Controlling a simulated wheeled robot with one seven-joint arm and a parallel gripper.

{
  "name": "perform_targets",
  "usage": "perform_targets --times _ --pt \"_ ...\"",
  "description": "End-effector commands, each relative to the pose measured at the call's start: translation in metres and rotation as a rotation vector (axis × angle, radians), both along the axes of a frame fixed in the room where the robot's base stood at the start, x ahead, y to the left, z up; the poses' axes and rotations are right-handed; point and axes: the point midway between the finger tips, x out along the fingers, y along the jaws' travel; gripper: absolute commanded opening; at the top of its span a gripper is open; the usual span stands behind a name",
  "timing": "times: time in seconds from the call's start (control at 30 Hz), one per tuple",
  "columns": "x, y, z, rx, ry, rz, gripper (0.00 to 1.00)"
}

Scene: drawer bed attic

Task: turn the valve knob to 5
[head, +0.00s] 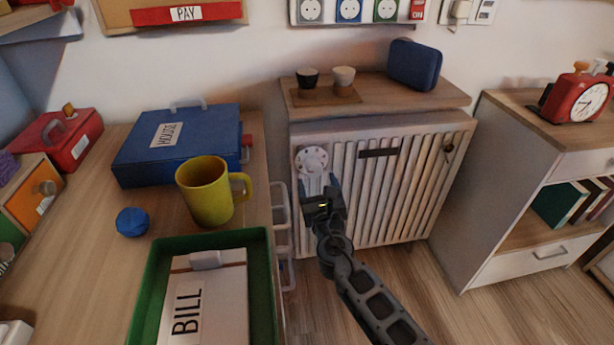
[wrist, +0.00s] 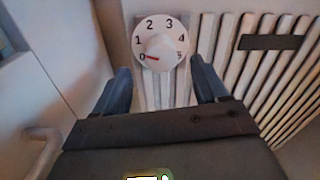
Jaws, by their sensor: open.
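The valve knob (head: 312,160) is a round white dial at the upper left of the white radiator (head: 400,180). In the wrist view the valve knob (wrist: 160,48) shows numbers 0 to 5, and its red mark points at the 0, at lower left. My gripper (head: 322,188) is just below the knob in the head view. In the wrist view my gripper (wrist: 162,85) is open, its two blue fingers left and right below the dial. The fingers look apart from the knob and hold nothing.
A wooden shelf (head: 440,95) with two cups and a blue case juts out above the radiator. The desk (head: 90,225) at left carries a yellow mug (head: 207,192), a blue box (head: 180,145) and a green tray (head: 265,275). A white cabinet (head: 510,150) stands at right.

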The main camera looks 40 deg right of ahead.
Motion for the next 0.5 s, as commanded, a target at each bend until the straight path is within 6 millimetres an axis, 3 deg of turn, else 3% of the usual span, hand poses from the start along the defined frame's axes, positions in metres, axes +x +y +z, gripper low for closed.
perform_targets --times 0.23,0.5 --pt "0.032 -0.023 0.0 0.001 -0.002 0.001 0.73" --pt "0.047 -0.033 -0.001 0.004 -0.001 0.001 0.73"
